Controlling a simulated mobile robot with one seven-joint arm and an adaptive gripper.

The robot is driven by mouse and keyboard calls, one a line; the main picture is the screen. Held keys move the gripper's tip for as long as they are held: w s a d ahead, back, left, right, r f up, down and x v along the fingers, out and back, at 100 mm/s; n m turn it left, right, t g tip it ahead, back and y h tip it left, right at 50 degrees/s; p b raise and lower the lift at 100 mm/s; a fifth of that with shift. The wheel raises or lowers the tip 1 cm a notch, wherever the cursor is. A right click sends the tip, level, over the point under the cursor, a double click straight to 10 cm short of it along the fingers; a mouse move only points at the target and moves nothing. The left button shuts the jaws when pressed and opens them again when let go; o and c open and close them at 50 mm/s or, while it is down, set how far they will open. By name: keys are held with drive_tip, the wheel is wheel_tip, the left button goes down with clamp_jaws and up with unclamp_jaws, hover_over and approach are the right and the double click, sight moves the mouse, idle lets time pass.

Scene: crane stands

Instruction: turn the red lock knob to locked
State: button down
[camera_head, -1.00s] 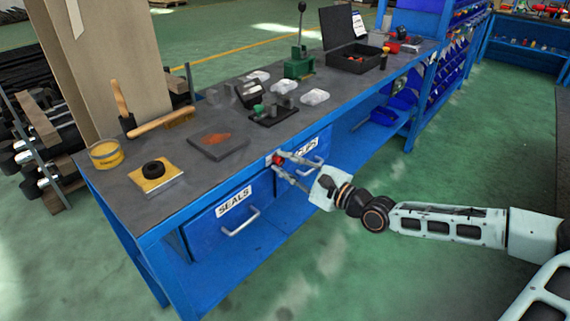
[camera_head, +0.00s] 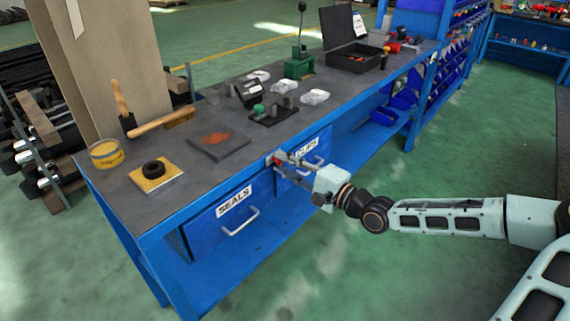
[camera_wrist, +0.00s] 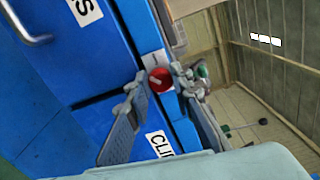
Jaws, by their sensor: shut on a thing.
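The red lock knob (camera_wrist: 161,79) is round, with a pale line across its face that slants in the wrist view. It sits on a small whitish plate (camera_wrist: 152,59) on the blue bench front, between the SEALS drawer (camera_head: 215,228) and the CLIPS drawer (camera_head: 296,178). My gripper (camera_wrist: 159,84) has one finger on each side of the knob and is shut on it. In the head view my gripper (camera_head: 285,159) reaches the knob from the right and partly hides it. I cannot read any lock markings.
The drawer handles (camera_head: 240,222) stick out below the knob. The green floor at right is open.

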drive_tip(key=n, duration=0.3)
drive_tip(key=shift+f+n, duration=0.1)
drive_tip(key=shift+n, duration=0.3)
drive_tip(key=n, duration=0.3)
drive_tip(key=shift+n, duration=0.3)
drive_tip(key=n+b, duration=0.2)
drive_tip(key=n, duration=0.4)
drive_tip(key=shift+f, duration=0.15)
drive_tip(key=n+b, duration=0.1)
drive_tip(key=n, duration=0.3)
drive_tip(key=shift+w+d+b, duration=0.1)
drive_tip(key=shift+b, duration=0.2)
drive_tip(key=n+b, duration=0.2)
drive_tip(key=n, duration=0.1)
drive_tip(key=shift+f+n, duration=0.1)
drive_tip(key=shift+n, duration=0.2)
drive_tip(key=n+b, duration=0.3)
drive_tip(key=shift+n, duration=0.4)
drive_tip(key=shift+r+n+b, duration=0.2)
drive_tip(key=shift+n+b, duration=0.3)
drive_tip(key=shift+n, duration=0.3)
